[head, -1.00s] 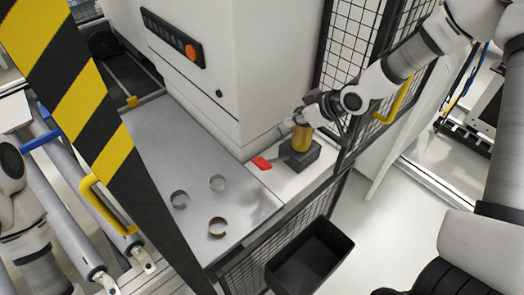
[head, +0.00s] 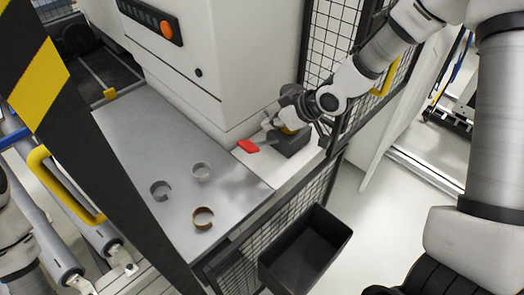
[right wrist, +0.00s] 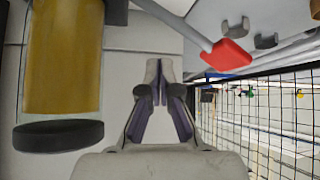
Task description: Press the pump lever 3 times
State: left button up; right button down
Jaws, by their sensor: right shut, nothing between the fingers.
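The pump stands on the ledge by the mesh fence, with a dark base (head: 292,143) and a gold cylinder (right wrist: 62,55) that the gripper mostly covers in the head view. Its lever has a red tip (head: 247,146) that sticks out to the left over the ledge; the red tip (right wrist: 228,54) and grey bar also show in the right wrist view. My right gripper (head: 268,124) is shut and empty, beside the cylinder and near the lever. Its fingers (right wrist: 162,85) show apart from the red tip in the wrist view. My left gripper is out of view.
A grey metal table (head: 150,140) holds several curled band pieces, one brownish (head: 203,218). A white machine cabinet (head: 230,70) stands behind the pump. A black bin (head: 305,250) is on the floor. A striped post (head: 40,85) crosses the left side.

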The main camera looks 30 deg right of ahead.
aim_at(262, 145)
jog(key=shift+s+a+f+b, duration=0.2)
jog(key=shift+a+f+b, duration=0.2)
jog(key=shift+f, duration=0.35)
dwell(0.8)
jog(key=shift+s+a+f, duration=0.1)
jog(key=shift+a+f, duration=0.1)
jog(key=shift+f, duration=0.15)
jog(key=shift+s+a+f+b, duration=0.1)
jog(key=shift+a+f+b, duration=0.2)
jog(key=shift+f+b, duration=0.3)
jog(key=shift+s+a+f+b, duration=0.15)
jog(key=shift+a+f+b, duration=0.15)
jog(key=shift+f+b, duration=0.25)
jog(key=shift+s+a+f+b, duration=0.1)
jog(key=shift+a+f+b, duration=0.2)
jog(key=shift+f+b, duration=0.25)
dwell(1.9)
dwell(0.5)
jog(key=shift+w+d+r+p, duration=0.1)
jog(key=shift+d+r+p, duration=0.15)
jog(key=shift+r+p, duration=0.6)
jog(key=shift+w+d+r+p, duration=0.15)
jog(key=shift+d+r+p, duration=0.4)
jog(key=shift+p, duration=0.25)
jog(key=shift+w+d+r+p, duration=0.15)
jog(key=shift+d+r+p, duration=0.15)
jog(key=shift+r+p, duration=0.45)
